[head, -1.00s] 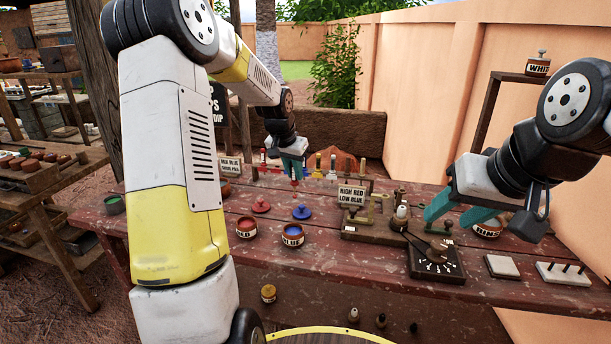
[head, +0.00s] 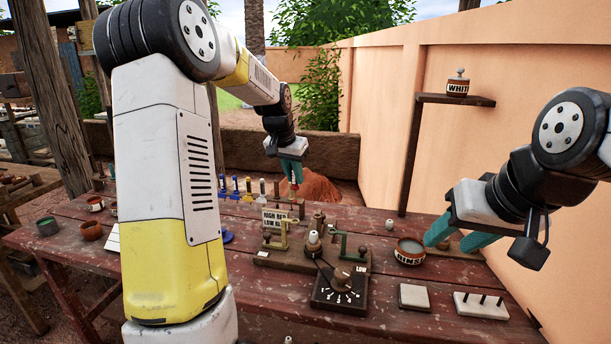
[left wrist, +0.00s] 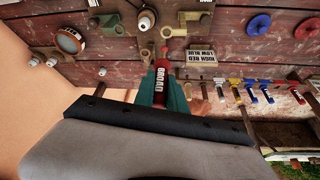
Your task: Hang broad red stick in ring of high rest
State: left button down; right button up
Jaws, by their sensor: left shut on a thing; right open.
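My left gripper (head: 291,178) is shut on the broad red stick (left wrist: 160,82), marked BROAD, in the left wrist view. In the head view the stick is small and partly hidden by the fingers, above the back of the bench. A brass-coloured rest (head: 284,238) and a green rest (head: 344,243) stand on a wooden base, beside a sign (head: 273,218) reading high red, low blue. In the left wrist view the stick's tip points toward the brass rest (left wrist: 170,32); whether they touch I cannot tell. My right gripper (head: 455,240) is open and empty, right of the rinse bowl.
A rinse bowl (head: 409,251) and a dial box (head: 341,288) stand on the red bench (head: 265,290). A pale tile (head: 415,297) and a pegged block (head: 481,306) lie at front right. Several coloured sticks (head: 248,187) stand behind the sign. A wall shelf (head: 455,99) holds a white-paint jar.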

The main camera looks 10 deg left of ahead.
aim_at(295, 200)
pick_arm(q)
jog(key=shift+f, duration=2.65)
jog(key=shift+f, duration=0.25)
jog(key=shift+f, duration=0.3)
jog(key=shift+f, duration=0.2)
jog(key=shift+f, duration=0.6)
jog(key=shift+f, duration=0.3)
jog(key=shift+f, duration=0.35)
jog(key=shift+f, duration=0.85)
